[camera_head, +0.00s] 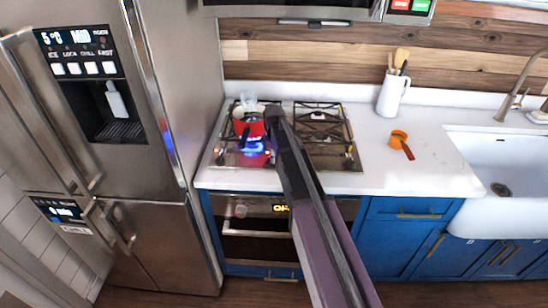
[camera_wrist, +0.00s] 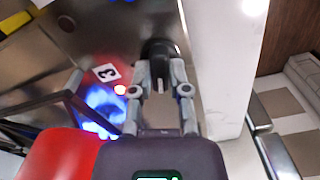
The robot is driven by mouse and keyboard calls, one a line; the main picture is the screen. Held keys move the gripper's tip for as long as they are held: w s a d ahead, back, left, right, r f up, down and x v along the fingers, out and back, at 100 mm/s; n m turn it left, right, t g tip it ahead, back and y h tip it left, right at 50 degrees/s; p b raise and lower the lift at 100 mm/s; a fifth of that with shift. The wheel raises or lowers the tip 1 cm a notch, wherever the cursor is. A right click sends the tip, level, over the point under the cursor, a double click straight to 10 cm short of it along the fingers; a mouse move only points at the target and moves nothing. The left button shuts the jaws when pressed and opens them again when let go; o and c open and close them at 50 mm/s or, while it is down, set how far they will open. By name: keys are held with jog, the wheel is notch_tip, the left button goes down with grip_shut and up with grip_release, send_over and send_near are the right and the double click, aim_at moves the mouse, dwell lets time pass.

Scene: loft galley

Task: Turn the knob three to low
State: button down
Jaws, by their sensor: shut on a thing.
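In the wrist view, a black round knob (camera_wrist: 158,48) sits on the steel cooktop (camera_wrist: 105,25). A blue flame (camera_wrist: 100,108) burns close to the label. In the head view my arm covers the knob and my gripper. The knob's exact setting cannot be read.
A red pot (camera_head: 249,124) stands on the left of the cooktop, with blue flame in front of it. Empty burner grates (camera_head: 325,120) lie to the right. A white utensil jug (camera_head: 390,97) and an orange pan-like item (camera_head: 398,138) stand on the white counter (camera_head: 375,175).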

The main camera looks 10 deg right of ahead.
jog(key=m, duration=0.4)
jog(key=shift+m, duration=1.8)
jog(key=c, duration=0.6)
grip_release()
jog(key=shift+n, duration=0.4)
